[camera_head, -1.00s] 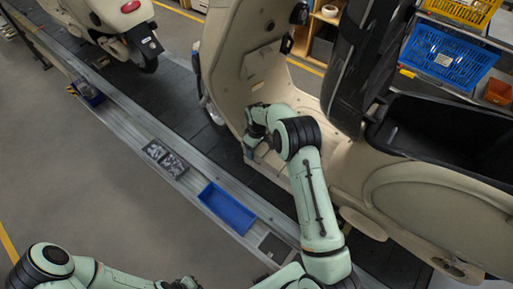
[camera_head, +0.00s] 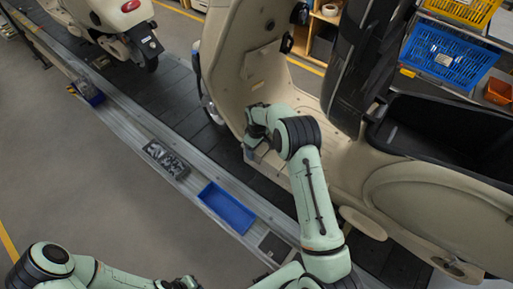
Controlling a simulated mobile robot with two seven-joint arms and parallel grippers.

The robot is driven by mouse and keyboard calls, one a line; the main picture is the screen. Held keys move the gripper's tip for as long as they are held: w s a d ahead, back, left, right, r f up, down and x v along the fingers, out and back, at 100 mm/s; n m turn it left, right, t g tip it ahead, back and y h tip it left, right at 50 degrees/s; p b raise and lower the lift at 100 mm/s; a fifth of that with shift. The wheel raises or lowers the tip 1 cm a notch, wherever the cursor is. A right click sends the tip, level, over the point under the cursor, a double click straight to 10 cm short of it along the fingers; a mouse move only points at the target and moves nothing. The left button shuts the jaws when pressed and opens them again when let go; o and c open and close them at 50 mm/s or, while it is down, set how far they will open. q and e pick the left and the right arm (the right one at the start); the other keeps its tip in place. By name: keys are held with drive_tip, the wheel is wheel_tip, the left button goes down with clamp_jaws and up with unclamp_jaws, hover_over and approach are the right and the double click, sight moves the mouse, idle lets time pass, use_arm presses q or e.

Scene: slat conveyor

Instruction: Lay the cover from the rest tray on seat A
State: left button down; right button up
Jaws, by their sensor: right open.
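My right gripper (camera_head: 251,154) is open beside the near edge of the cream scooter's floorboard, below its front shield. Its fingertips are small and partly hidden by its own wrist, and I cannot make out a cover in or under it. A blue tray (camera_head: 228,208) on the conveyor's near rail looks empty. A dark tray with grey parts (camera_head: 167,158) lies farther up the rail. I cannot tell which is the rest tray or which spot is seat A. My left gripper (camera_head: 184,284) only just shows at the bottom edge, its fingers unclear.
The cream scooter (camera_head: 425,200) stands on the dark slat conveyor (camera_head: 185,92) with its body to the right. Another scooter (camera_head: 125,25) is at the far left. A small dark square plate (camera_head: 273,246) lies on the rail. Blue and yellow crates stand at upper right.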

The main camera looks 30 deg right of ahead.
drive_tip(key=o, duration=1.1)
drive_tip(key=shift+d+r, duration=0.1)
drive_tip(key=shift+d, duration=0.1)
drive_tip(key=shift+w, duration=0.1)
drive_tip(key=shift+r, duration=0.4)
drive_tip(key=r, duration=1.2)
drive_tip(key=shift+a+r, duration=0.2)
drive_tip(key=shift+a, duration=0.15)
drive_tip(key=shift+s+f, duration=0.1)
drive_tip(key=shift+s, duration=0.1)
